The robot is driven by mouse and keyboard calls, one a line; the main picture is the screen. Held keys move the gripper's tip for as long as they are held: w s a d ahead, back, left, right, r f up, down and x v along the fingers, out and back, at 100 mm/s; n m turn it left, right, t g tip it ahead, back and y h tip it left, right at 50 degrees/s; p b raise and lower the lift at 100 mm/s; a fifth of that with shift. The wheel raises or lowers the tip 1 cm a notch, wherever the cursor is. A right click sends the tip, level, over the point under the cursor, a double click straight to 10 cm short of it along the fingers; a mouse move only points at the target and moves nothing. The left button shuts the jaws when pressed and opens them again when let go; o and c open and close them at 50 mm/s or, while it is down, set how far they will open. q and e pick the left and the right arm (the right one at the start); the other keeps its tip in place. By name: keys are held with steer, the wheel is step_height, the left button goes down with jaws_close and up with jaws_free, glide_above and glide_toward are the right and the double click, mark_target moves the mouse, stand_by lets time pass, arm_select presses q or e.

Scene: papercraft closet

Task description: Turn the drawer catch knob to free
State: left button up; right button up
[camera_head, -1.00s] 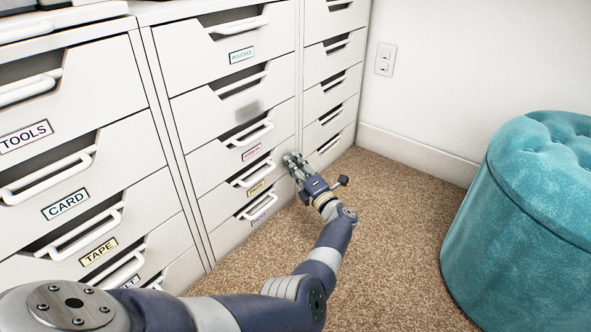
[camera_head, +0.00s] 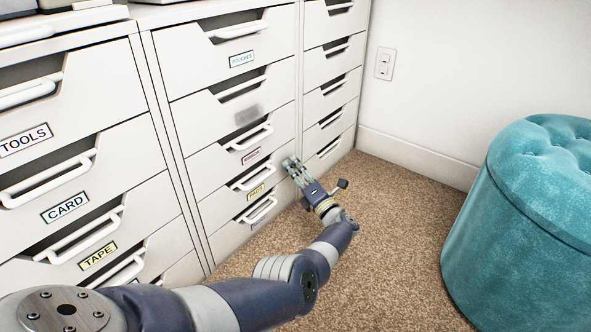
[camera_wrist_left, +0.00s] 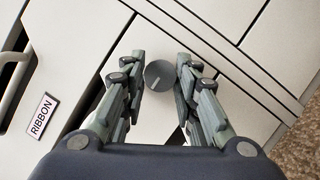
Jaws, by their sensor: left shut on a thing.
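The catch knob (camera_wrist_left: 158,75) is a small round dark grey disc with a pale line mark on the white drawer front. It shows in the left wrist view between the two fingers of my left gripper (camera_wrist_left: 160,66), which is shut on it from both sides. In the head view, my left gripper (camera_head: 291,163) is against the right edge of the middle drawer column and hides the knob. The drawer with the RIBBON label (camera_wrist_left: 42,116) is to the left in the wrist view. My right gripper is not in view.
White drawer columns with handles and labels such as CARD (camera_head: 65,206) and TAPE (camera_head: 98,255) fill the left. A teal tufted stool (camera_head: 525,215) stands at the right. Brown carpet (camera_head: 395,240) lies clear between them, and a wall outlet (camera_head: 385,61) is behind.

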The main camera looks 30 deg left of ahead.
arm_select(q)
steer(key=o, duration=1.1)
steer(key=shift+c, duration=0.2)
steer(key=shift+d, duration=0.1)
steer(key=v, duration=0.7)
steer(key=shift+s, duration=0.15)
steer(key=shift+d+f, duration=0.1)
